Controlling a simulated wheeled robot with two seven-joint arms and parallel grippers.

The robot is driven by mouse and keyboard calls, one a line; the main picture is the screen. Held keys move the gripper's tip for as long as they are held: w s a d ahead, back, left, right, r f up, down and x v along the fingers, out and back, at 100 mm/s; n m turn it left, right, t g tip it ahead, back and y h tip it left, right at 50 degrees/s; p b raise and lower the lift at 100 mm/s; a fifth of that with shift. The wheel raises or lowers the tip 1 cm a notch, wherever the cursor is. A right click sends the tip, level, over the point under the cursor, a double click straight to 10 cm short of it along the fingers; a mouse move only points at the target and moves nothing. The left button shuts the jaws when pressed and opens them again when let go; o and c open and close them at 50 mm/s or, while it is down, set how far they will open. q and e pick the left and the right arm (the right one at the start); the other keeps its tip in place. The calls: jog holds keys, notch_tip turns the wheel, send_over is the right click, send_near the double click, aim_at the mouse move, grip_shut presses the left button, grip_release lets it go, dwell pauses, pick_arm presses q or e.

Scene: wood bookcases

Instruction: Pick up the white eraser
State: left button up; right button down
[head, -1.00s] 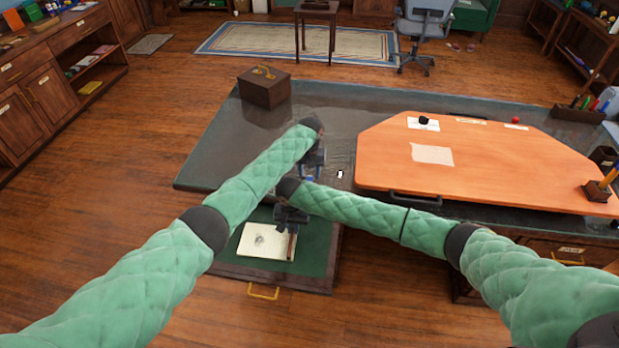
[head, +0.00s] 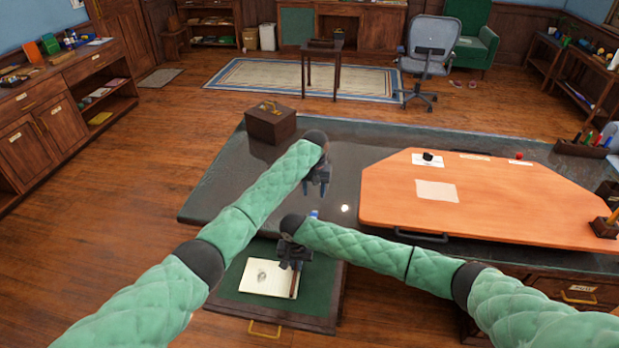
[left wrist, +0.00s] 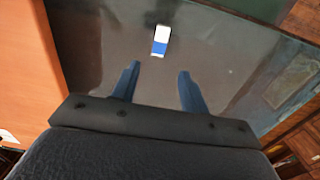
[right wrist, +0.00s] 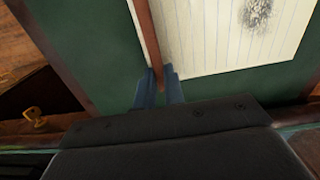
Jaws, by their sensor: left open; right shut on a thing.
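The white eraser with a blue sleeve (left wrist: 160,41) lies on the dark desk top in the left wrist view, ahead of my left fingertips. In the head view its blue part (head: 314,214) shows just below my left gripper. My left gripper (head: 317,194) is open and empty above the desk, apart from the eraser. Its two fingers (left wrist: 156,80) are spread wide in the left wrist view. My right gripper (head: 294,264) is over the open green-lined drawer (head: 318,290). Its fingers (right wrist: 159,78) are shut on a thin brown strip (right wrist: 144,30) beside the notepad.
The lined notepad (head: 262,279) lies in the drawer. An orange board (head: 490,200) covers the right of the desk, and a brown box (head: 270,125) stands at its back left. A bright white spot (head: 344,208), perhaps glare, is on the dark top. My arms are close together.

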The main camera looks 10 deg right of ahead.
pick_arm(q)
jog(key=shift+o, duration=0.6)
send_over(313, 216)
jog(key=s, duration=0.1)
notch_tip(313, 216, down, 6)
jog(key=shift+s+r, duration=0.1)
jog(key=shift+s, duration=0.05)
jog(key=shift+a+f, duration=0.15)
jog(key=shift+f, duration=2.9)
jog(key=shift+s, duration=0.1)
jog(key=shift+c, duration=0.2)
grip_shut()
